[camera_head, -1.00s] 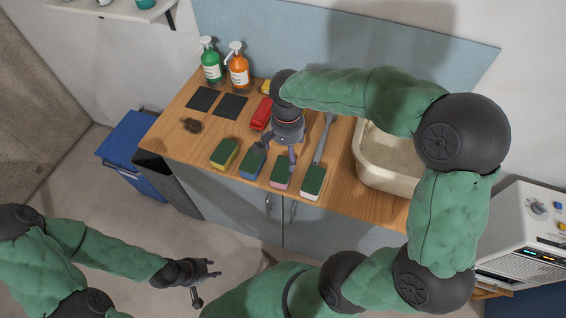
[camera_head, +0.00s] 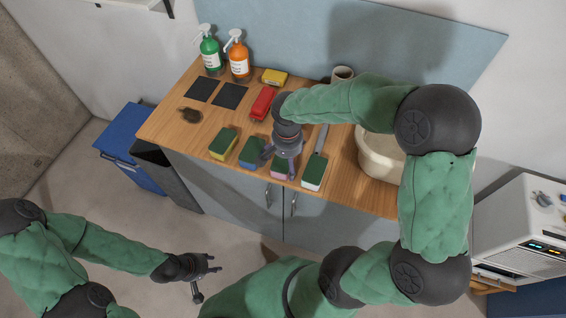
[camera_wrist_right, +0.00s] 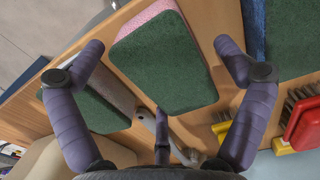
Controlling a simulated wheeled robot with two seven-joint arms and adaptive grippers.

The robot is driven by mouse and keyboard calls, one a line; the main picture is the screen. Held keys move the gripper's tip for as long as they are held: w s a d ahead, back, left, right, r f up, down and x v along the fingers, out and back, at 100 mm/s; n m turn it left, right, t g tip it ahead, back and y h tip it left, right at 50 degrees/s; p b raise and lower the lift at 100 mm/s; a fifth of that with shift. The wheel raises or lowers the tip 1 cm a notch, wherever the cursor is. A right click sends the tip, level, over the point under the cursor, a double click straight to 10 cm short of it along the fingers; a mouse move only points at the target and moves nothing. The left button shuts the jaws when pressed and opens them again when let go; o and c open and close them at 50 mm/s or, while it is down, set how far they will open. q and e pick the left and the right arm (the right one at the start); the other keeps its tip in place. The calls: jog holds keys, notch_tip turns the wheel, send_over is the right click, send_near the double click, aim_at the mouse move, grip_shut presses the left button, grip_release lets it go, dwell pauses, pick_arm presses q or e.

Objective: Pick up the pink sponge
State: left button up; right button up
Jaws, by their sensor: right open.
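The pink sponge (camera_head: 283,168) lies near the front edge of the wooden counter, between the blue sponge (camera_head: 252,151) and the white sponge (camera_head: 314,173). It has a dark green scouring top. In the right wrist view the pink sponge (camera_wrist_right: 165,65) shows its green top and a strip of pink side between my spread fingers. My right gripper (camera_head: 281,160) is open above it and partly hides it in the head view. No grip on it shows. My left gripper (camera_head: 208,275) is open and empty, low at the left, away from the counter.
A yellow sponge (camera_head: 223,144) lies left of the blue one. A red brush (camera_head: 263,103), soap bottles (camera_head: 239,58) and dark square pads (camera_head: 230,95) are behind. A pale basin (camera_head: 378,158) stands at right. A long-handled tool (camera_head: 321,138) lies by the white sponge.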

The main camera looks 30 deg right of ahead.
jog(key=c, duration=0.7)
jog(key=shift+c, duration=0.2)
jog(key=shift+r, duration=0.1)
jog(key=shift+r, duration=0.5)
notch_tip(320, 180, up, 2)
jog(key=shift+r+p, duration=0.2)
jog(key=shift+p, duration=0.35)
jog(key=s+r+p, duration=0.1)
jog(key=s+r, duration=0.2)
jog(key=s, duration=0.1)
jog(key=s+d+r+p, duration=0.1)
jog(key=s+r, duration=0.2)
jog(key=s, duration=0.2)
jog(key=s+d+r+p, duration=0.1)
jog(key=s+r, duration=0.2)
jog(key=s, duration=0.2)
jog(key=shift+r, duration=0.25)
jog(key=shift+a, duration=0.1)
